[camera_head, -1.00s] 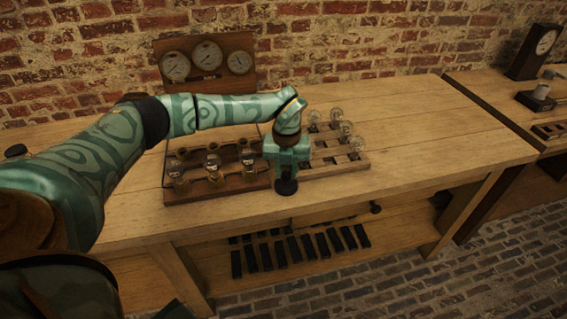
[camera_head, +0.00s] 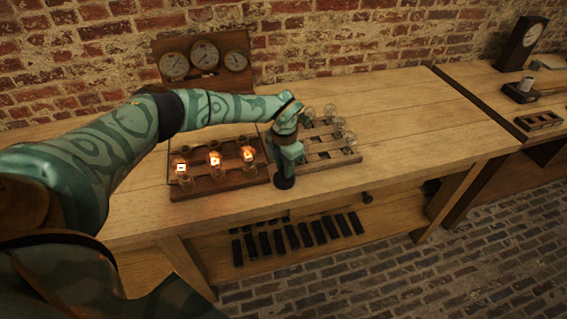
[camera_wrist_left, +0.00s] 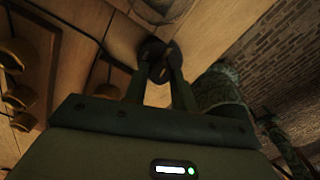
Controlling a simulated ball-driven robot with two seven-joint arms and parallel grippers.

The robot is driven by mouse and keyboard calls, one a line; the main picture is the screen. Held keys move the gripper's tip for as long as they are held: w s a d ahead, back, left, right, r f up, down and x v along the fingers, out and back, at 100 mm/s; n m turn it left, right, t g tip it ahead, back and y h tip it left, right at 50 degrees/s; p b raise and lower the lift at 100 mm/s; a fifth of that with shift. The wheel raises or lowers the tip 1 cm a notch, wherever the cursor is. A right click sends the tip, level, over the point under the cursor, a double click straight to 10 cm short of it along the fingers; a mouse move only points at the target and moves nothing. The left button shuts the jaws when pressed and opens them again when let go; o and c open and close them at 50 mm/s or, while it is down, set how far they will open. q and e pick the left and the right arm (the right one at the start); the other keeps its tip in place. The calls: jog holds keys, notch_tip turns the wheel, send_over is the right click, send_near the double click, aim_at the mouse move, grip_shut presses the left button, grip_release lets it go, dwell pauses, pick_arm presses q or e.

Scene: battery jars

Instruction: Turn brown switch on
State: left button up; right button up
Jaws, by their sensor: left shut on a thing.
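The brown switch has a dark round base (camera_head: 284,183) on the front part of the wooden bench, just right of the lamp board. In the left wrist view the dark round switch (camera_wrist_left: 152,49) sits between the fingertips, with a small brown part between them. My left gripper (camera_head: 285,171) points down and is shut on the switch; its fingers also show in the wrist view (camera_wrist_left: 161,72). The fingers hide much of the switch. The lamp board (camera_head: 228,184) carries bulbs, and its front bulbs (camera_head: 215,160) glow orange. My right gripper is not in view.
A wooden rack with clear glass bulbs (camera_head: 330,157) stands right of my left gripper. A panel with three dials (camera_head: 205,57) stands at the back. Several dark bars (camera_head: 292,236) lie on the lower shelf. The bench's right part is clear.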

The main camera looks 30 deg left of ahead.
pick_arm(q)
jog(key=shift+m, duration=0.8)
jog(key=o, duration=1)
notch_tip(320, 180, up, 16)
jog(key=p, duration=0.4)
jog(key=shift+r, duration=0.2)
